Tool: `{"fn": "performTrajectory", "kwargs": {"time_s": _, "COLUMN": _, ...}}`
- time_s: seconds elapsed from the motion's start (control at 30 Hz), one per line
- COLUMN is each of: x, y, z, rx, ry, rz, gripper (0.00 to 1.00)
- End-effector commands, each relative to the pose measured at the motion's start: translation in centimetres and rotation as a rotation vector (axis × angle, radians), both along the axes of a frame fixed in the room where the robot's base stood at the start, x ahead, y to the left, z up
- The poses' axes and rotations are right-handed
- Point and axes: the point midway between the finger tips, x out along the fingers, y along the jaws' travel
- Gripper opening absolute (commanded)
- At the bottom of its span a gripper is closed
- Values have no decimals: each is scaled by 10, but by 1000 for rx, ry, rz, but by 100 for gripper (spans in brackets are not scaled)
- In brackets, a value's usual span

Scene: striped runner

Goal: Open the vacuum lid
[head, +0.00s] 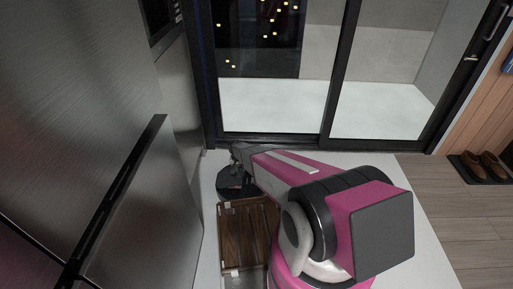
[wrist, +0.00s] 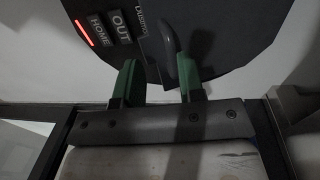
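The robot vacuum is a dark grey disc (wrist: 225,30) at the top of the wrist view, with OUT and HOME buttons and a lit red strip on its left. Its lid (wrist: 145,18) bears lettering in the middle. A rounded grey raised piece (wrist: 168,38) stands near the right finger; I cannot tell whether they touch. My gripper (wrist: 160,75) has its two green fingers apart, over the near part of the disc. In the head view the vacuum (head: 230,181) lies on the floor near the glass door, and my arm partly hides it. I cannot tell if the lid is raised.
A wooden slatted crate or tray (head: 235,238) lies just in front of the vacuum. A steel cabinet or fridge with a long dark handle (head: 120,190) stands close on the left. A glass sliding door (head: 270,75) is behind. Brown shoes (head: 482,168) sit on a mat at right.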

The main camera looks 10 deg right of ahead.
Motion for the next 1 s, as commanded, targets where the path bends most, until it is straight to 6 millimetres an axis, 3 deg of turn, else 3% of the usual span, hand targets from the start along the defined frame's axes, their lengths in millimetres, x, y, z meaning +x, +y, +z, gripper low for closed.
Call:
{"fn": "performTrajectory", "kwargs": {"time_s": 0.6, "x": 1, "y": 9, "z": 95, "rx": -1, "ry": -1, "rz": 0, "gripper": 36}}
{"fn": "performTrajectory", "kwargs": {"time_s": 1.0, "x": -35, "y": -18, "z": 149, "rx": 16, "ry": 1, "rz": 32, "gripper": 36}}
